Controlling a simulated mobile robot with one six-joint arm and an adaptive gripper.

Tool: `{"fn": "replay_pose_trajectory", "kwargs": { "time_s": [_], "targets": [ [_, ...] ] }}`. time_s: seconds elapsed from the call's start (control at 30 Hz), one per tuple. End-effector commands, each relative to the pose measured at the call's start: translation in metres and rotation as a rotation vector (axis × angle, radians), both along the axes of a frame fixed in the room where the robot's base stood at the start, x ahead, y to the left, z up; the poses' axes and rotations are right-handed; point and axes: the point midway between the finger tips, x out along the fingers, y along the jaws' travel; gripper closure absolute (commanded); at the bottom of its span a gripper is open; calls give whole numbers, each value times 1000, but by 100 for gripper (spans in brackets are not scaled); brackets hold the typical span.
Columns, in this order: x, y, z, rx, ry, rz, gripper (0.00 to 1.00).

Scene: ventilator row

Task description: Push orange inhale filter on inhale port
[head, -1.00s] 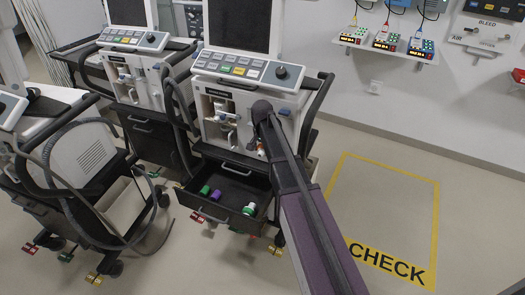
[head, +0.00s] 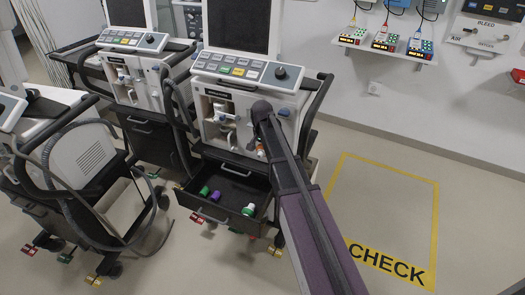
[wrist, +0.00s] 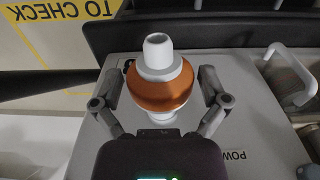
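The orange inhale filter (wrist: 160,88) has an orange middle and white ends. It sits between the two fingers of my gripper (wrist: 160,82) in the wrist view, with its white spout toward the top of the picture. The fingers appear closed on its sides. In the head view the filter (head: 261,149) shows as a small orange patch under my arm's end, in front of the right-hand ventilator (head: 222,134). My arm hides much of the ventilator's right front. I cannot pick out the inhale port with certainty, nor see contact between it and the filter.
Below, an open drawer (head: 212,213) holds a green item (head: 204,191), a purple item (head: 215,196) and a green-and-white item (head: 249,209). Other ventilators stand at the left. The yellow-outlined CHECK floor area (head: 385,256) at the right is empty.

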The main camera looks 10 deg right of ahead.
Motion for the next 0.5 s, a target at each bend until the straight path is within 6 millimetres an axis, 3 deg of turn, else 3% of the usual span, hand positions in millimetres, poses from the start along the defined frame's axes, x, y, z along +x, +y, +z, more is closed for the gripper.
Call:
{"fn": "replay_pose_trajectory", "kwargs": {
  "time_s": [0.5],
  "targets": [
    [-5, 3, 0, 2, 3, 1, 0]
  ]
}}
